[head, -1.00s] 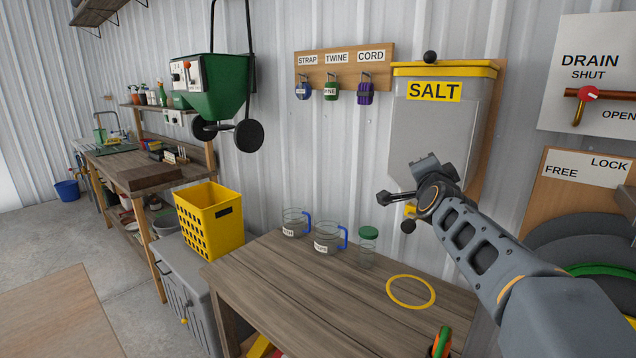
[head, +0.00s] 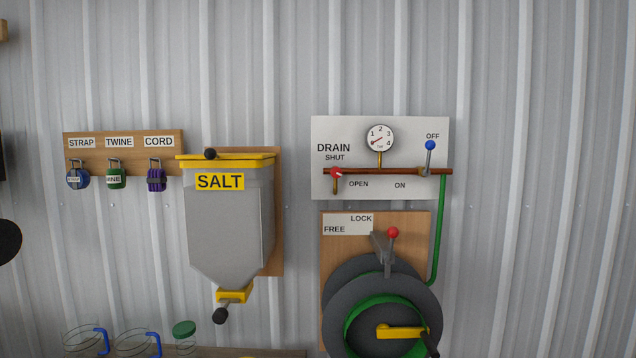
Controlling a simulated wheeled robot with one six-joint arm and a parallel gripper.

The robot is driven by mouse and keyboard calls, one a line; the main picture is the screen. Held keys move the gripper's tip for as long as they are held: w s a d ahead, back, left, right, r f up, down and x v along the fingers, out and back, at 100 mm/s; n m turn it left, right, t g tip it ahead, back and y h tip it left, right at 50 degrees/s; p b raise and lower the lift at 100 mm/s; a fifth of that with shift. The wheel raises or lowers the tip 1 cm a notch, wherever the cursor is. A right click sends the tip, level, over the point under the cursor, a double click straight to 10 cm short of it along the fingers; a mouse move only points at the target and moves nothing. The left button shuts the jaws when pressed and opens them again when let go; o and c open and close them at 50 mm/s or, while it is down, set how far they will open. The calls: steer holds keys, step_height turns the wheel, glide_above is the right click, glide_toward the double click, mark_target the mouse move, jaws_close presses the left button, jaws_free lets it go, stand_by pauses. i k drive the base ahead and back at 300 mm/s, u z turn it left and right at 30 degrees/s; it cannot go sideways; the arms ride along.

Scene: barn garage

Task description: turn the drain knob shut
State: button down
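The drain knob (head: 336,173) is a small red knob with a white mark, on the left end of a copper pipe. It sits on a white panel (head: 420,125) on the wall. The word SHUT stands just above the knob and OPEN stands to its lower right. A short brass spout points down below the knob. The white mark's exact direction is too small to tell. My gripper is not in view now.
On the same pipe are a pressure gauge (head: 380,138) and a blue-tipped lever (head: 430,150). Below hangs a hose reel (head: 352,300) with a red-tipped lock lever (head: 392,234). A grey salt hopper (head: 230,225) juts from the wall at the left.

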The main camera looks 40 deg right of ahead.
mark_target(336, 172)
steer(key=u, duration=0.05)
steer(key=k, duration=0.5)
steer(key=z, duration=1.15)
steer(key=i, duration=0.4)
steer(key=u, duration=1.15)
steer(key=k, duration=0.2)
steer(key=z, duration=0.65)
steer(key=i, duration=0.3)
steer(key=u, duration=0.05)
